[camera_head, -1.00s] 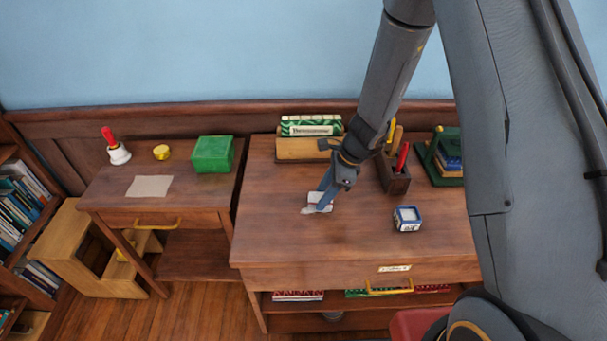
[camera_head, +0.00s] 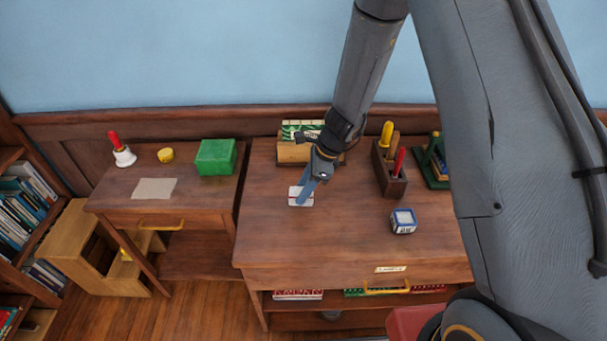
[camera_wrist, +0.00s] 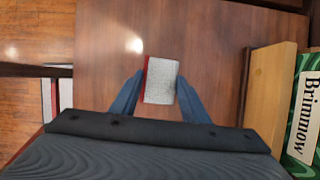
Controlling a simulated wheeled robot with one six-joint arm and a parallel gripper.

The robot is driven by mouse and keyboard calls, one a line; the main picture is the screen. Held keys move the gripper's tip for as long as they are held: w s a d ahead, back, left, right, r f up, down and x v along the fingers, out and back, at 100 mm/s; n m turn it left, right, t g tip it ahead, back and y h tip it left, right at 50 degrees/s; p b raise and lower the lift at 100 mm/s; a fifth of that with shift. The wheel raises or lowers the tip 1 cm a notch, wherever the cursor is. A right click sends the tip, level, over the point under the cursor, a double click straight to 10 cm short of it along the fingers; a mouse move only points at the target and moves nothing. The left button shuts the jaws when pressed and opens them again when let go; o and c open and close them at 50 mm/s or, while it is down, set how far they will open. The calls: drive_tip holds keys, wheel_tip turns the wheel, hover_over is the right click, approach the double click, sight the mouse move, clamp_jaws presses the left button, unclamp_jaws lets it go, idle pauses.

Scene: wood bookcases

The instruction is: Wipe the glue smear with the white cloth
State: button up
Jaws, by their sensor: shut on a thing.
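The white cloth (camera_wrist: 161,82) is a small pale grey-white pad with a red edge, between my two blue fingers in the wrist view. In the head view the cloth (camera_head: 294,201) shows white beside my fingers, low at the desk top. My gripper (camera_head: 303,192) is shut on the cloth; it also shows in the wrist view (camera_wrist: 161,88). I cannot tell whether the cloth touches the wood. I cannot make out the glue smear apart from the cloth; a bright spot ahead of the cloth in the wrist view may be only a reflection.
The wooden desk (camera_head: 340,235) is clear in front of my gripper. A lower table (camera_head: 200,192) at left bears a bell, a green box and a beige sheet.

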drive_tip(key=shift+r+p, duration=1.2)
drive_tip(key=shift+r, duration=0.85)
